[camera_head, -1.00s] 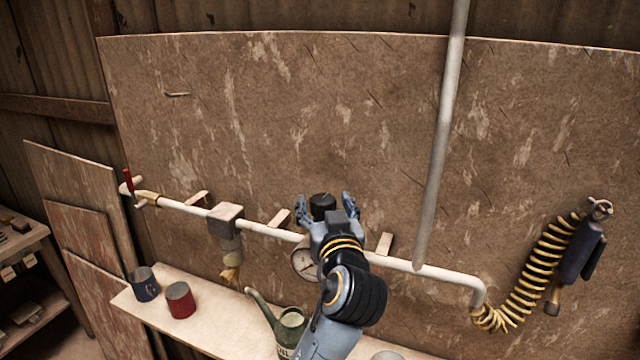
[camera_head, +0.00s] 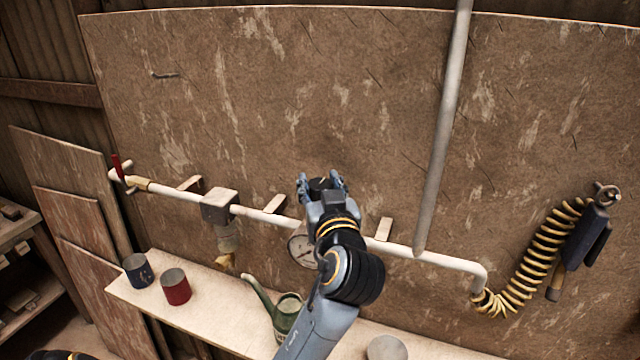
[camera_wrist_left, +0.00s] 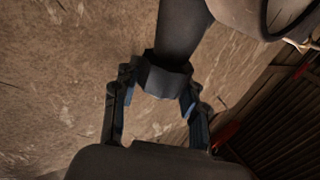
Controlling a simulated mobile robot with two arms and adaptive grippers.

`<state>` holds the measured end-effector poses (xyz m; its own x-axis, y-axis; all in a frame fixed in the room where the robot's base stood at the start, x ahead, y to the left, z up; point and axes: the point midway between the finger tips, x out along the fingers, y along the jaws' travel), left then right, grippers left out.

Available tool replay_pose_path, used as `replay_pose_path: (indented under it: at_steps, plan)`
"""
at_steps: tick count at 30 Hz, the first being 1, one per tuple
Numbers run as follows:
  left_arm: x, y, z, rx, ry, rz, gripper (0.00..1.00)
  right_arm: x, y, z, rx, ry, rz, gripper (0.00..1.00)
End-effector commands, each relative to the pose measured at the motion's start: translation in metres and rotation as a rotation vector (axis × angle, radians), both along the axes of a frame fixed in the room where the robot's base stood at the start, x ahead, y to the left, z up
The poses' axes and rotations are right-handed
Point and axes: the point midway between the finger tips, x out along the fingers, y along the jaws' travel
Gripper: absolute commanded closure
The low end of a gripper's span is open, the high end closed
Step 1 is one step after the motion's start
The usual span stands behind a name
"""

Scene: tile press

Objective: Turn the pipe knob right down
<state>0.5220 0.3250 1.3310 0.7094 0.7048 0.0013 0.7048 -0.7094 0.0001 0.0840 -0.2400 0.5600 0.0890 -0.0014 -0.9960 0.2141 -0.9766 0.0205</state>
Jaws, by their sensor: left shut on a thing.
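The black pipe knob (camera_head: 320,184) sits on the pale pipe just right of the round gauge (camera_head: 303,248). My left gripper (camera_head: 321,188) has its two blue-grey fingers closed on either side of the knob. In the left wrist view, the dark faceted knob (camera_wrist_left: 166,80) is between the fingertips of my left gripper (camera_wrist_left: 160,92), with a dark stem running up from it. The wrist of my left arm hides the pipe below the knob in the head view. My right gripper is not in view.
The pipe (camera_head: 262,217) runs along a worn board, with a red-handled valve (camera_head: 117,168) at its left end and a coiled yellow hose (camera_head: 535,255) at right. A shelf below holds a blue mug (camera_head: 138,270), a red mug (camera_head: 175,287) and a green watering can (camera_head: 287,312).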

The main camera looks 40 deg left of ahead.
Motion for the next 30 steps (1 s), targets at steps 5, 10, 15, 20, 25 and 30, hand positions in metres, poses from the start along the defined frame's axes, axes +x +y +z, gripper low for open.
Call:
replay_pose_path:
  at_steps: [5,10,15,20,25,30]
  plan:
    - [0.001,0.0,-0.003,-0.005,-0.001,0.044,0.88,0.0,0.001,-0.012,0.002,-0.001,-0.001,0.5]
    - [0.0,0.001,0.0,0.001,0.002,0.059,0.88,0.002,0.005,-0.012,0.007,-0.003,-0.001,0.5]
    - [0.0,0.001,-0.001,0.001,0.002,0.059,0.53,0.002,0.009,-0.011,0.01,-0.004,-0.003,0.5]
    - [0.0,0.001,0.0,0.0,0.001,0.059,0.33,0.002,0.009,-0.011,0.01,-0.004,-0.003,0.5]
    - [0.0,0.0,0.0,0.0,0.001,0.058,0.33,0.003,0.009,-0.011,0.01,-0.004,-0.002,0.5]
    - [0.0,0.0,0.007,-0.002,-0.004,0.058,0.33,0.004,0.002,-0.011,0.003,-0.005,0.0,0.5]
